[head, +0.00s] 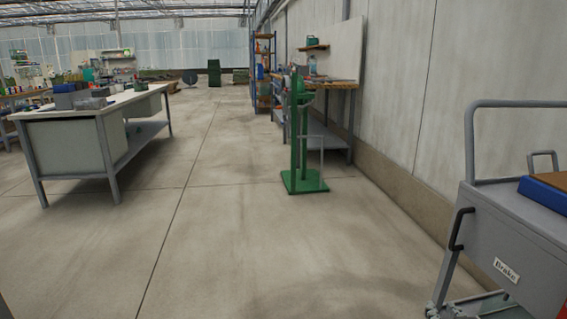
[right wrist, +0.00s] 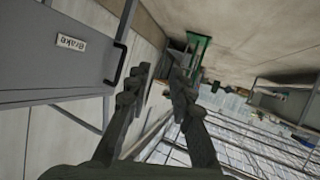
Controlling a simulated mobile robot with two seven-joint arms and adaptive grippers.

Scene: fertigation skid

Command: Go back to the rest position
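My right gripper (right wrist: 161,84) shows in the right wrist view. Its two dark fingers stand apart with nothing between them. The grey cart (right wrist: 50,65) with a "Brake" label is to the left of the fingers in that view, and no contact with it shows. In the head view I cannot clearly make out my right gripper. My left gripper is in neither view.
The grey cart (head: 525,255), with a blue bin (head: 545,193) on top, stands close at the right. A green stand (head: 304,182) is ahead near the wall bench (head: 330,86). A white workbench (head: 70,145) is at left. The middle floor is clear.

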